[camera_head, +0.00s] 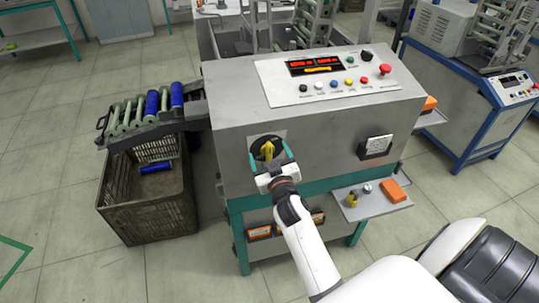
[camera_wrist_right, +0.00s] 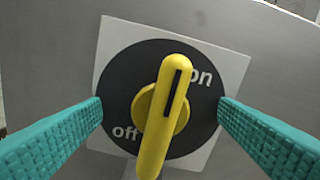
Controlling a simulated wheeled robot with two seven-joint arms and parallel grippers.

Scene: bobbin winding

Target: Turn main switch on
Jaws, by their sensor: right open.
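The main switch (camera_head: 267,149) is a yellow handle on a black disc, on the front of the grey machine (camera_head: 220,128). In the right wrist view the yellow handle (camera_wrist_right: 165,118) stands nearly upright, tilted slightly right. Its black-lined upper end is beside the word "on"; "off" is at the disc's lower left. My right gripper (camera_head: 270,160) is open in front of the switch, with its teal fingers on either side of the handle. Gaps show between fingers and handle in the wrist view. My left gripper is not in view.
A control panel (camera_head: 340,92) with a lit red display, coloured buttons and a red knob is on the machine's top. A dark crate (camera_head: 145,210) stands left, below a rack of blue rollers (camera_head: 152,104). A small shelf (camera_head: 372,212) juts out at lower right.

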